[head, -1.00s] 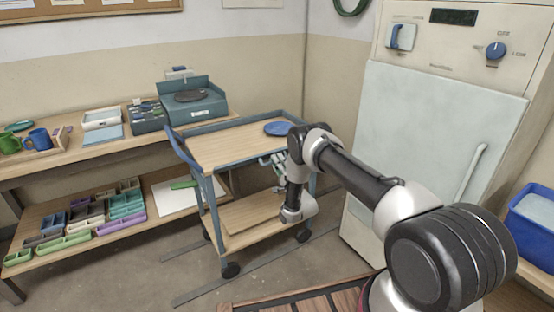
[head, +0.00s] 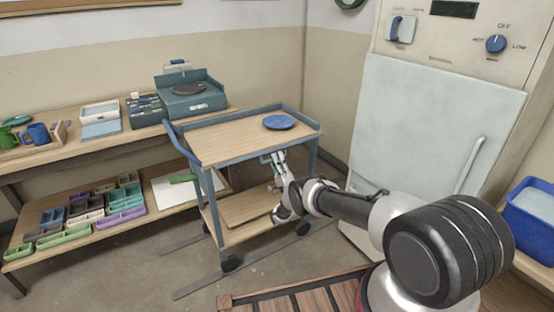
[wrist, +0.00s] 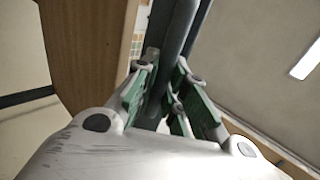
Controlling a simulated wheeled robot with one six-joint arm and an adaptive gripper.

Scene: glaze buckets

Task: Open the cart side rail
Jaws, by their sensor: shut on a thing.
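The cart (head: 245,137) has a wooden top and a blue-grey frame, with raised edges along its back and right sides. Its near long edge (head: 258,152) shows no raised rail above the top. My gripper (head: 275,158) is just below that edge, toward the right. In the wrist view my gripper (wrist: 168,95) has its green-padded fingers closed around a dark blue-grey bar (wrist: 178,40), which seems to be the side rail. The fingers and wrist hide part of the bar, and its hinges cannot be made out.
A blue plate (head: 279,122) lies on the cart top. The cart's lower shelf (head: 240,212) is wooden. A workbench (head: 60,152) with trays and mugs stands left, a kiln-like cabinet (head: 440,120) right. A slatted wooden platform (head: 300,298) is in front.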

